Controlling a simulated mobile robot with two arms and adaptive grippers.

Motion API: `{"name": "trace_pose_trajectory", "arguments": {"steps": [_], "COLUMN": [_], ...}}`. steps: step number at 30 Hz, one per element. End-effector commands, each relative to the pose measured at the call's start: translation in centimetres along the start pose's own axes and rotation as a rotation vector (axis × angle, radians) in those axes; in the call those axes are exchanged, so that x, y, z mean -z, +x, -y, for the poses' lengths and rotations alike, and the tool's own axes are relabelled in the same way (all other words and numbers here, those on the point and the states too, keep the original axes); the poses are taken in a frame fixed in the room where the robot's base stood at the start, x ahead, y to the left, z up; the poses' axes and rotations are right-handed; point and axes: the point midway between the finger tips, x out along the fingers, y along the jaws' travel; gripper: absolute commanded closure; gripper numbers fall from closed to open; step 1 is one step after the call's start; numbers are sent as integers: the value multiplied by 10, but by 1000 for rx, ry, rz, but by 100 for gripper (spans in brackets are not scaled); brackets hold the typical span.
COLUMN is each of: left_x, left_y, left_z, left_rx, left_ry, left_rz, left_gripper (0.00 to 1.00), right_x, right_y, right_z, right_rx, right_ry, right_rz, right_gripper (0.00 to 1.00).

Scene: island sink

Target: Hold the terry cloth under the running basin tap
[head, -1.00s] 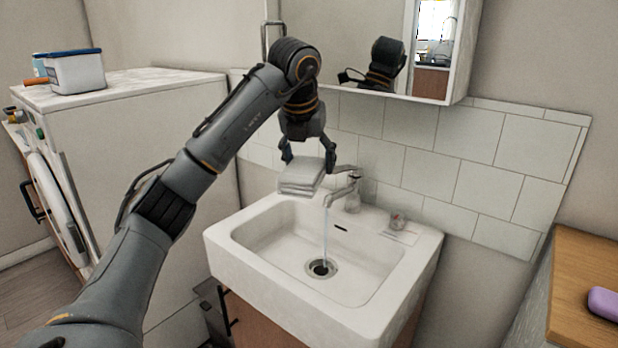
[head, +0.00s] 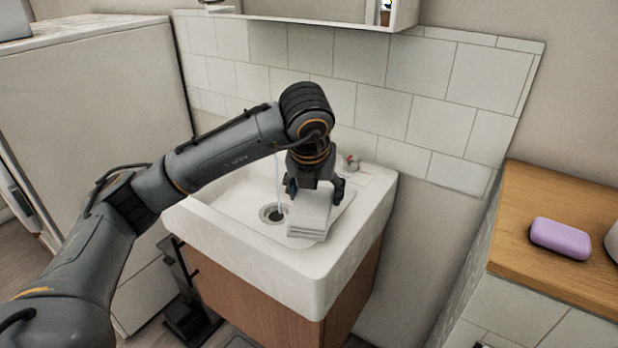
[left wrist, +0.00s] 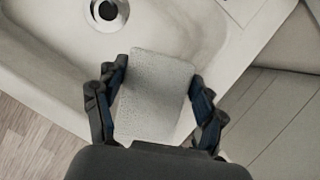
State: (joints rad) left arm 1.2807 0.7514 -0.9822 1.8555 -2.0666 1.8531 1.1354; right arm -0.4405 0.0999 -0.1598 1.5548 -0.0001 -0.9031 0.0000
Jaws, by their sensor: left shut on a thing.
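The folded white terry cloth (head: 309,218) is in my left gripper (head: 314,188), over the right front part of the basin (head: 330,268). In the left wrist view the cloth (left wrist: 155,95) sits between the two fingers of the left gripper (left wrist: 155,82), over the basin rim. A thin stream of water (head: 279,185) falls to the drain (head: 272,213), to the left of the cloth and apart from it. The tap is hidden behind my arm. The left wrist view also shows the drain (left wrist: 107,12). My right gripper is not in view.
A wooden counter (head: 560,200) with a purple soap bar (head: 560,238) stands at the right. A white machine (head: 90,90) stands at the left. A mirror cabinet (head: 330,10) hangs above the tiled wall (head: 350,70).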

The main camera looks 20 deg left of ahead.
Motion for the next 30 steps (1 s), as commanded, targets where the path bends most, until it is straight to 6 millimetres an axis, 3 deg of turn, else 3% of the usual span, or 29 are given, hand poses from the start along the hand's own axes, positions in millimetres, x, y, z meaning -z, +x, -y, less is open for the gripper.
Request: {"name": "trace_pose_trajectory", "arguments": {"steps": [30], "left_x": [-48], "left_y": [41], "left_z": [-75], "left_rx": [-2], "left_ry": [-3], "left_rz": [-1], "left_gripper": [66], "right_x": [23], "right_y": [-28], "right_z": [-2], "right_rx": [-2], "right_ry": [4], "right_rz": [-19], "right_gripper": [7]}}
